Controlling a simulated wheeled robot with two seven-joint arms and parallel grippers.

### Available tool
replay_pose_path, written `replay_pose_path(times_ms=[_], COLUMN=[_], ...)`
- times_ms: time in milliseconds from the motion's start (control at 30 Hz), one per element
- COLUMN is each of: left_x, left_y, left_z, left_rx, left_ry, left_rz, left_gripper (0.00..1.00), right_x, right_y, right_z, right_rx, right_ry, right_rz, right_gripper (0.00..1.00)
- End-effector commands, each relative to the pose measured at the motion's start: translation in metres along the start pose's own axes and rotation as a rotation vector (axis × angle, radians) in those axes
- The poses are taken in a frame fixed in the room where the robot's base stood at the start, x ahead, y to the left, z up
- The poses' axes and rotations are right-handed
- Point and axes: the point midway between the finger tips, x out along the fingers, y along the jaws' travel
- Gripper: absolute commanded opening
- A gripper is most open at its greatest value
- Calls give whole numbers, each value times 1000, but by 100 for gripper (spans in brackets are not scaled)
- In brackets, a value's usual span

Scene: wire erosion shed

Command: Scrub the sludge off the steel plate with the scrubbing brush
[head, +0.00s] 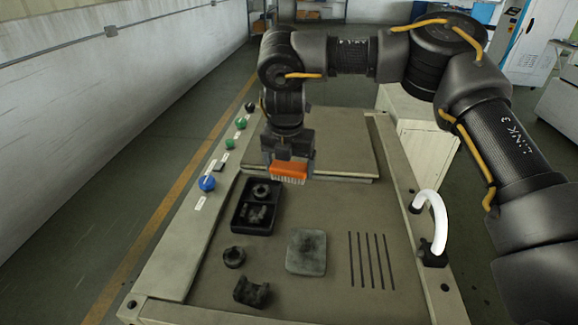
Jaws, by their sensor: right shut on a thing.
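My right gripper (289,159) reaches over the bench from the right and is shut on the orange scrubbing brush (289,171). The brush has pale bristles pointing down and is held above the bench, near the front edge of a raised slab. The steel plate (306,262) is a grey rounded square lying on the bench top, nearer to me than the brush. A dark smudge of sludge (307,243) covers its upper middle part. The brush and the plate are apart. My left gripper is out of view.
A black tray (236,226) holding dark parts sits left of the plate. A dark ring (234,257) and a dark block (251,292) lie nearby. Slots (371,262) and a curved white tube (439,222) are at right. Knobs (207,183) line the left edge.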

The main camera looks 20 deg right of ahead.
Motion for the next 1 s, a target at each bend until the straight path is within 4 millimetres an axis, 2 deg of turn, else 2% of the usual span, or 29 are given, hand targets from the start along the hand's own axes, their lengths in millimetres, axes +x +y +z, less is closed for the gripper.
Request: replay_pose_path(times_ms=[167, 400, 700, 833, 1000], left_x=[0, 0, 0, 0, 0], left_y=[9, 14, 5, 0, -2], left_z=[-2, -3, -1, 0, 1], left_rx=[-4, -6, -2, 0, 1], left_ry=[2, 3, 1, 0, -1], left_rz=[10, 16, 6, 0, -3], left_gripper=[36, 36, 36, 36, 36], right_x=[-4, -12, -22, -25, -27], right_y=[-11, -39, -75, -86, -93], right_z=[-8, -27, -51, -59, -64], right_rx=[274, 937, 1748, 1993, 2173], right_ry=[-3, -2, 1, 2, 1], right_rz=[-43, -143, -266, -303, -328], right_gripper=[63, 63, 63, 63, 63])
